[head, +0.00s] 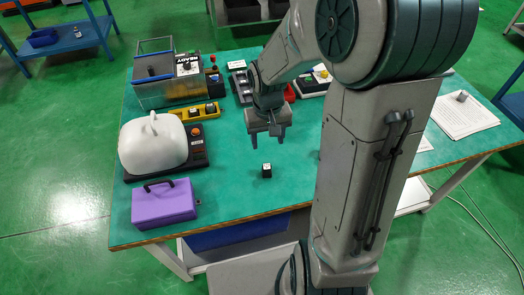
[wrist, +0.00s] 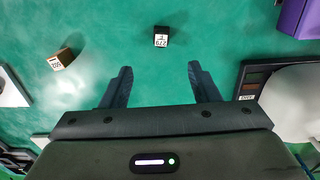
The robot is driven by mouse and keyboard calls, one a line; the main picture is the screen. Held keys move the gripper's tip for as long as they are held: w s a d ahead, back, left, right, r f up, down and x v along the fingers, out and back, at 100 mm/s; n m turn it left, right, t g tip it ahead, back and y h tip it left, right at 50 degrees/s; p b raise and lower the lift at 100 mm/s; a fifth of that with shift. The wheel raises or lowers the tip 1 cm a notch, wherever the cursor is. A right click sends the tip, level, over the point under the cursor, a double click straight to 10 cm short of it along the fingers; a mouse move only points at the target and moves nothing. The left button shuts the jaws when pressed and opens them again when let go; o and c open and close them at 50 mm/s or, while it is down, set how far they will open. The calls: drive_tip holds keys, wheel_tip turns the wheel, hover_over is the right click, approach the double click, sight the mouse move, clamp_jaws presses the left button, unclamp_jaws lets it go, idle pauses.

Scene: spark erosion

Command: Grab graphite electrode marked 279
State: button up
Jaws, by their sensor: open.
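A small dark block with a white label reading 279 (wrist: 161,38) stands on the green tabletop in the wrist view. In the head view a small black block with a pale top (head: 266,171) sits alone near the table's front edge. My gripper (head: 267,139) hangs over the table just behind that block and apart from it. In the wrist view my gripper (wrist: 160,68) has its two fingers spread with nothing between them, and the 279 block lies beyond the fingertips, roughly centred.
A brownish labelled block (wrist: 60,58) stands to the left in the wrist view. A purple box (head: 164,203), a white-covered device (head: 153,145), a yellow control strip (head: 193,113) and a clear-walled tank (head: 165,93) line the table's left. Papers (head: 465,115) lie right.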

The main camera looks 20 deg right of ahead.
sight(267, 166)
drive_tip(key=f, duration=0.6)
drive_tip(key=w+f, duration=0.1)
drive_tip(key=f, duration=0.2)
drive_tip(key=shift+a+f, duration=0.15)
drive_tip(key=shift+f, duration=0.15)
drive_tip(key=shift+s+f, duration=0.15)
drive_tip(key=shift+f, duration=1.2)
drive_tip(key=shift+s+f, duration=0.1)
drive_tip(key=shift+f, duration=1.25)
drive_tip(key=shift+c, duration=0.2)
drive_tip(key=c, duration=1.1)
